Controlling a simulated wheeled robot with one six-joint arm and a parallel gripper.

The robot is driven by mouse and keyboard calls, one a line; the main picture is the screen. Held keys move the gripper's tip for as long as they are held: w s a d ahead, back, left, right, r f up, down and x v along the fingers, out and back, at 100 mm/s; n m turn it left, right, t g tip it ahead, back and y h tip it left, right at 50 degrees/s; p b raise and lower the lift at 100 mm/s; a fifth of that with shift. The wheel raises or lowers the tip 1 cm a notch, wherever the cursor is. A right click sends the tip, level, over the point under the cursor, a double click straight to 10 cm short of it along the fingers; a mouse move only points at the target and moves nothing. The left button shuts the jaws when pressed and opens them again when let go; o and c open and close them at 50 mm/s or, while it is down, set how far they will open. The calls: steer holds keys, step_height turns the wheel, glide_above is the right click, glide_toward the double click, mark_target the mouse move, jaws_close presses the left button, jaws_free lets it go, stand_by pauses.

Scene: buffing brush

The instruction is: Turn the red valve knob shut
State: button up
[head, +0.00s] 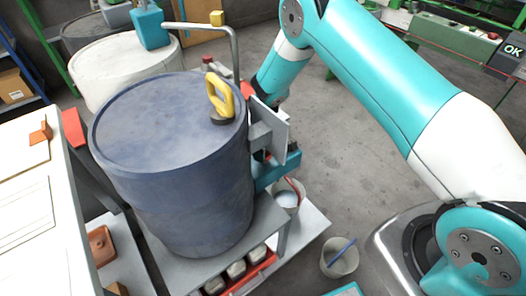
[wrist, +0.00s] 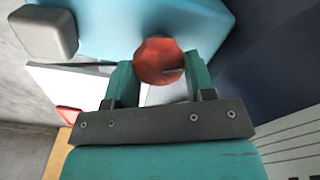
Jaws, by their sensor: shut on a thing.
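The red valve knob (wrist: 158,60) is faceted and sits in front of a teal housing (wrist: 100,25) in the wrist view. My gripper (wrist: 159,72) has one teal finger on each side of the knob and is shut on it. In the head view my arm reaches down behind the blue drum, and a grey upright plate (head: 274,130) hides most of my gripper and the knob.
A large blue drum (head: 165,120) with a yellow-handled tool (head: 220,100) on its lid stands left of my arm. A white drum (head: 125,68) is behind it. Two buckets (head: 340,258) (head: 287,197) stand near the drum's stand.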

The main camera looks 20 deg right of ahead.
steer(key=m, duration=0.4)
steer(key=shift+m+b, duration=0.3)
steer(key=shift+m, duration=0.1)
stand_by(0.5)
steer(key=o, duration=0.9)
step_height(320, 180, up, 17)
steer(key=shift+r, duration=0.2)
